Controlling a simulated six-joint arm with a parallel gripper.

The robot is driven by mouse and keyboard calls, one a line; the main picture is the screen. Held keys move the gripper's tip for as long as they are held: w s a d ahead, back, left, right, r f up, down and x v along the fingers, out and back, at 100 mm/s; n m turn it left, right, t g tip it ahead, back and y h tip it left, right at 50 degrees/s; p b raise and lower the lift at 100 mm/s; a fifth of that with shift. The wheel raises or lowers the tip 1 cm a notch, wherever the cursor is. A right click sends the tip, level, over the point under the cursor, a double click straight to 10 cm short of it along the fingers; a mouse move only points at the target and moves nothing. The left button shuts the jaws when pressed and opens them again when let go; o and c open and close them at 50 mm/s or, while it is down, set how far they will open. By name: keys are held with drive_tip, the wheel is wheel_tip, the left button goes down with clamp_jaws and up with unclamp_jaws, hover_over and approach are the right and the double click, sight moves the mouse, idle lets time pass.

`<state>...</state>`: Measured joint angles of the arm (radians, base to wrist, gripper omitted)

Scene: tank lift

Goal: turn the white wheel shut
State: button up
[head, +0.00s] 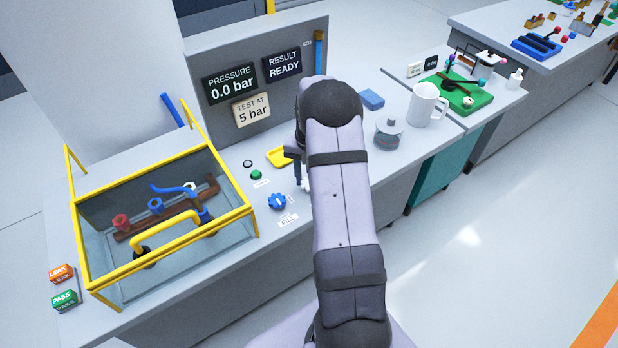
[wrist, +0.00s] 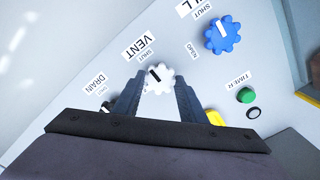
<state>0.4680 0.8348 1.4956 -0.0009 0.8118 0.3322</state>
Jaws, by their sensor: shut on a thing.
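The white wheel (wrist: 166,87) sits on the bench panel beside the VENT label (wrist: 139,46) in the wrist view. Its black mark points up and left, toward small lettering under that label. My gripper (wrist: 159,80) is shut on the wheel, with one dark finger on each side of it. In the head view my arm hides most of the gripper, and only a sliver of the white wheel (head: 305,186) shows beside the arm.
A blue wheel (wrist: 222,35) with SHUT and OPEN labels stands close by. A green button (wrist: 245,95) is to the right, and the DRAIN label (wrist: 95,83) is to the left. The yellow-framed tank (head: 248,210) stands left. The pressure display (head: 229,84) reads 0.0 bar.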

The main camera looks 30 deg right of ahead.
drive_tip(key=o, duration=1.1)
drive_tip(key=shift+c, duration=0.2)
drive_tip(key=shift+r+b, duration=0.95)
drive_tip(key=shift+r, duration=2.8)
